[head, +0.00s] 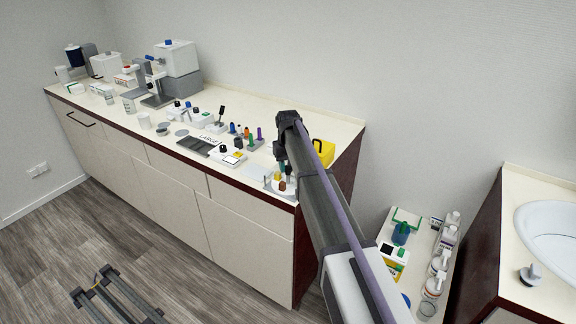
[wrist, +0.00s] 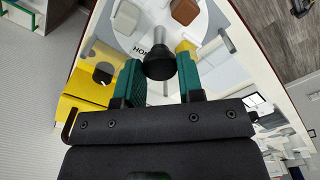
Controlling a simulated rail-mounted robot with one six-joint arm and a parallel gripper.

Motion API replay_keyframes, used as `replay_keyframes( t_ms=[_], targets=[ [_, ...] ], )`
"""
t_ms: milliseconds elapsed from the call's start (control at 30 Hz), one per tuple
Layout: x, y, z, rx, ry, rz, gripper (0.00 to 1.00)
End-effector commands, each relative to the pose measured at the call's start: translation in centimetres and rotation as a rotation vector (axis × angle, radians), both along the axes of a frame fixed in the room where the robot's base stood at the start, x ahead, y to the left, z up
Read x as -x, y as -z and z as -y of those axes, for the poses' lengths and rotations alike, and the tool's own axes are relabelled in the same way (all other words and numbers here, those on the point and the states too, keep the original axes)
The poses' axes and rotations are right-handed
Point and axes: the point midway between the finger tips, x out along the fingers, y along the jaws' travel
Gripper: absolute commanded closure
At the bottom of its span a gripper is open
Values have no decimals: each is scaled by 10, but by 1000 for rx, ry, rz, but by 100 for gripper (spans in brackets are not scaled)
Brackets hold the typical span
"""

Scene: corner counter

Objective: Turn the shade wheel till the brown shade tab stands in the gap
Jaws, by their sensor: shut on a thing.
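The shade wheel is a white disc (wrist: 203,22) at the near right corner of the counter; it also shows in the head view (head: 271,188). The brown shade tab (wrist: 185,11) stands on it, at the top of the wrist view, and in the head view (head: 282,186). A white tab (wrist: 125,17) and a yellow tab (wrist: 184,46) stand on it too. My gripper (wrist: 160,72) has green fingers and is shut on a black round knob (wrist: 160,62) over the wheel. The gripper also shows in the head view (head: 281,168). Light posts (wrist: 228,41) stand beside the disc; I cannot tell exactly where the gap lies.
A yellow box (head: 324,151) stands close to my gripper at the counter's right end. Colored pegs (head: 249,140), a dark tray (head: 198,146) and a small white device (head: 231,156) lie to the left. The counter's front edge is close to the wheel.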

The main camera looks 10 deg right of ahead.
Motion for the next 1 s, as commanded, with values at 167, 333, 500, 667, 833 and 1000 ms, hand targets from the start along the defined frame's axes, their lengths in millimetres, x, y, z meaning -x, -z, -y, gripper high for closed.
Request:
replay_keyframes(
  t_ms=[167,333,500,667,833,1000],
  targets=[
    [1,0,0,0,53,-1,89],
    [1,0,0,0,84,-1,89],
    [1,0,0,0,97,-1,89],
    [1,0,0,0,100,-1,89],
    [0,0,0,0,100,-1,89],
    [0,0,0,0,99,-1,55]
  ],
)
